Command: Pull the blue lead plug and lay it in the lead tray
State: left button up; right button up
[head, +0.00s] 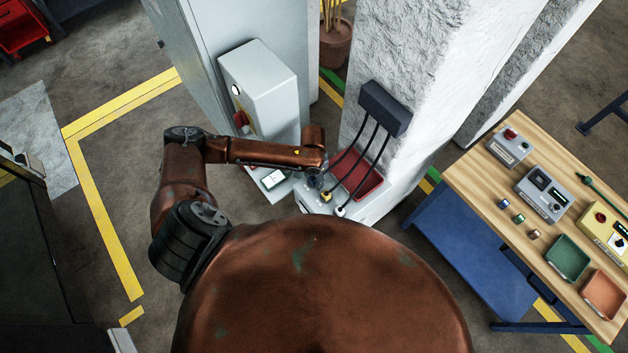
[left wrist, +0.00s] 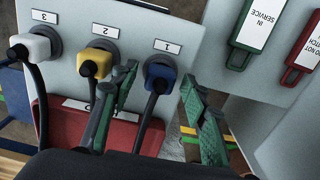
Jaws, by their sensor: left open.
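The blue plug (left wrist: 159,76) sits in socket 1 of the light grey panel in the left wrist view, with a dark lead hanging from it. My left gripper (left wrist: 160,82) is open, its green fingers on either side of the blue plug; I cannot tell whether either touches it. In the head view my left gripper (head: 315,181) is over the panel and hides the blue plug. The red tray (head: 374,189), apparently the lead tray, is just right of it. It also shows in the left wrist view (left wrist: 66,125), partly hidden by the leads and a finger.
The yellow plug (left wrist: 97,64) and white plug (left wrist: 34,46) sit in sockets 2 and 3, close by. Green (left wrist: 255,30) and red (left wrist: 302,58) tags hang to the right. A dark box (head: 385,107) carries the leads. A wooden table (head: 480,185) stands at the right.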

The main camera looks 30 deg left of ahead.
aim_at(313, 178)
pick_arm(q)
jog(key=shift+c, duration=0.4)
grip_shut()
jog(key=shift+r, duration=0.1)
jog(key=shift+r, duration=2.95)
